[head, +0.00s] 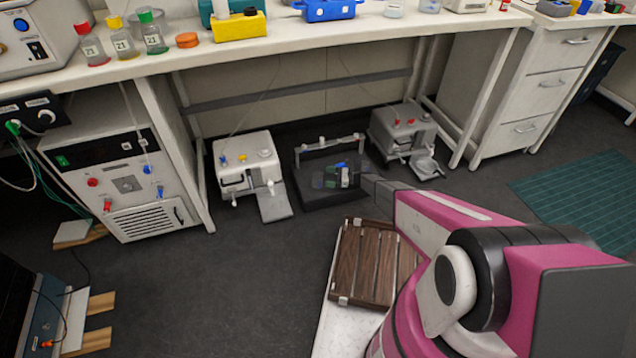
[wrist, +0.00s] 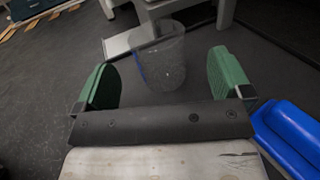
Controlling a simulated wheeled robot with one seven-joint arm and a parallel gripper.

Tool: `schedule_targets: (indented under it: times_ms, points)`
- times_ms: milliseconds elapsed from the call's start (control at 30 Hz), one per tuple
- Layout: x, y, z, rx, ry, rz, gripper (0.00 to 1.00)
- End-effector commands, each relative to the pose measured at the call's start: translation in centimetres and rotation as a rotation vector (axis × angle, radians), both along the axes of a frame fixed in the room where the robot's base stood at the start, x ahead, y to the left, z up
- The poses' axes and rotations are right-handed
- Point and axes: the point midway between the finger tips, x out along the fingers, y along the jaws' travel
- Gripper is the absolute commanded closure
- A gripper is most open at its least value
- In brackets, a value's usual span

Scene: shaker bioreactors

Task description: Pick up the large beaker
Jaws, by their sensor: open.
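The large beaker (wrist: 160,60) is a clear, see-through vessel with a blue mark on its left side. In the wrist view it stands on a dark surface, close to a pale flat plate. My gripper (wrist: 163,76) is open, with one green finger to the left of the beaker and one to the right. Gaps show on both sides, and I see no finger touching it. In the head view my pink arm reaches toward the dark shaker under the bench, and I cannot make out the beaker clearly there.
A blue container (wrist: 288,138) lies right of my gripper in the wrist view. A wooden slatted crate (head: 368,262) is nearer. Floor at left centre is clear.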

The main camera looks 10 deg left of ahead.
Motion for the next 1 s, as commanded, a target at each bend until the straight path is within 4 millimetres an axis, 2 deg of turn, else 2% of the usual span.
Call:
schedule_targets:
  times_ms: [267,600,833,1000]
  points:
    - [-0.4,2.0,0.0,0.0,-0.001,0.0,0.03]
    - [-1.4,6.1,-0.1,0.0,-0.001,0.0,0.03]
    - [-1.4,6.2,-0.1,-0.001,-0.001,-0.001,0.03]
    - [-1.4,6.2,-0.1,-0.001,-0.001,-0.001,0.57]
